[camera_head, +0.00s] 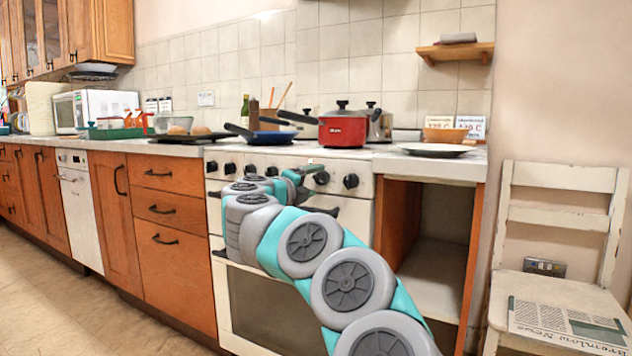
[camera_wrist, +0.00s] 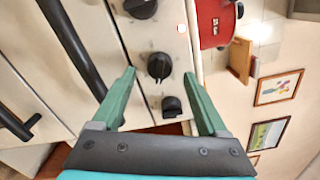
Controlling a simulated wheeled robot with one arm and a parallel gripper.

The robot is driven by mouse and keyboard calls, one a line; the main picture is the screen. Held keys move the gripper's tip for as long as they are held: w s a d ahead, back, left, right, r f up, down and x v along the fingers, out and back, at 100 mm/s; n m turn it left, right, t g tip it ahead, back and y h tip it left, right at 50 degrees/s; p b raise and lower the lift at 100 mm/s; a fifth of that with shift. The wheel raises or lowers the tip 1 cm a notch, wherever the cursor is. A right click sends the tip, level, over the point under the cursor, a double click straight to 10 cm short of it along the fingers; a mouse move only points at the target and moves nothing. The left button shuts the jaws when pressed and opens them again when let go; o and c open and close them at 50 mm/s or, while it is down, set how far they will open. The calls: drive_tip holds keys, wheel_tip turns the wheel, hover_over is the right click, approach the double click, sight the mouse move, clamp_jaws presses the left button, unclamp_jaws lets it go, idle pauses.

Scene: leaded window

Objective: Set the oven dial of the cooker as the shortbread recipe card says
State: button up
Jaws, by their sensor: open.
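The white cooker (camera_head: 222,190) has a row of black dials on its front panel. Dials at the right end (camera_head: 351,181) and beside it (camera_head: 322,177) show past my arm. My gripper (camera_head: 300,172) is at the panel, partly hidden by my arm. In the wrist view my gripper (camera_wrist: 160,73) is open and empty, its green fingertips either side of a middle dial (camera_wrist: 159,66). Another dial (camera_wrist: 172,106) and an upper dial (camera_wrist: 140,8) show there. I cannot tell whether the fingers touch. Two cards stand at the counter's right, a left card (camera_head: 440,122) and a right card (camera_head: 471,125); their titles are too small to read.
A red pot (camera_head: 342,130) and a blue pan (camera_head: 272,137) stand on the hob. A bowl (camera_head: 446,135) and a white plate (camera_head: 437,150) sit at the right. The oven handle (camera_wrist: 75,45) runs beside the dials. A chair (camera_head: 555,290) stands at the right.

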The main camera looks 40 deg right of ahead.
drive_tip(key=shift+v, duration=2.7)
